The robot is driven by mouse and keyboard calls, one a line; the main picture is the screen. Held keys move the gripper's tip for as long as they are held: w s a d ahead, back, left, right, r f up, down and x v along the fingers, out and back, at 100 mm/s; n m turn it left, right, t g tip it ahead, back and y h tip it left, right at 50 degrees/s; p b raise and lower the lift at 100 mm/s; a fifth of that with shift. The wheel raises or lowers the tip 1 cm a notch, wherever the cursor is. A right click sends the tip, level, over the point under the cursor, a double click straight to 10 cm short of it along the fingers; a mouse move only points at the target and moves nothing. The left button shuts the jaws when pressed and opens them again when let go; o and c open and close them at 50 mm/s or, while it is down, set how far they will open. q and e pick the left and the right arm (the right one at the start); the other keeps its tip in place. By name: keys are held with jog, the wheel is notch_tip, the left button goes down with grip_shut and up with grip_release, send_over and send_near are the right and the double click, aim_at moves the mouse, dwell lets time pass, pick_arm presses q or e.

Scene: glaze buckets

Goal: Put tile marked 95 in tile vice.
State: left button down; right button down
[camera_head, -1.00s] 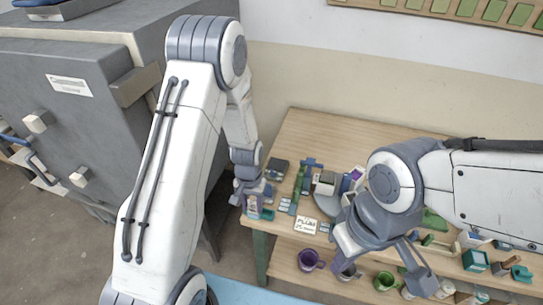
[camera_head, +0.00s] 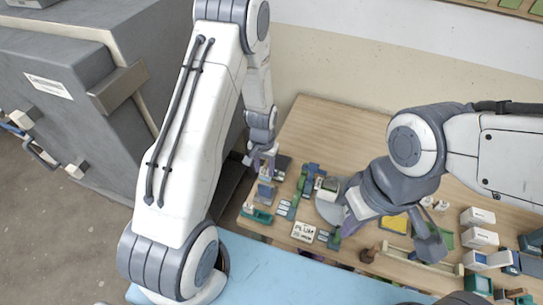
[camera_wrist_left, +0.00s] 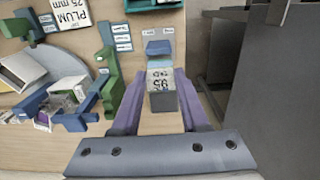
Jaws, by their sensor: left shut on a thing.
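My left gripper (camera_wrist_left: 162,100) is shut on the tile marked 95 (camera_wrist_left: 160,80), a speckled pale tile with a dark grey lower part. Its number reads upside down in the left wrist view. In the head view the left gripper (camera_head: 262,160) is low over the table's left end, and its fingertips are hard to make out. A blue block (camera_wrist_left: 158,47) stands just beyond the tile, close to it; I cannot tell whether it is part of the tile vice or whether they touch. My right gripper (camera_head: 392,222) is open over the table's middle, with its fingers spread.
A green upright piece (camera_wrist_left: 110,80) stands beside the left gripper's finger. A PLUM label (camera_head: 303,232) lies near the table's front edge. White boxes (camera_head: 480,228) stand at the right. A large grey cabinet (camera_head: 60,110) stands left of the table (camera_head: 345,120).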

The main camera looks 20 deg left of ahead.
aim_at(266, 181)
pick_arm(q)
jog(key=shift+w+a+f, duration=0.1)
jog(key=shift+w, duration=0.1)
jog(key=shift+w+d+f+b, duration=0.15)
jog(key=shift+d+f+b, duration=0.1)
jog(key=shift+f+b, duration=2.95)
jog(key=shift+f, duration=0.9)
jog(key=shift+s, duration=0.25)
jog(key=shift+s+f, duration=0.1)
jog(key=shift+s, duration=0.25)
jog(key=shift+c, duration=1.7)
grip_release()
jog(key=shift+w, duration=0.2)
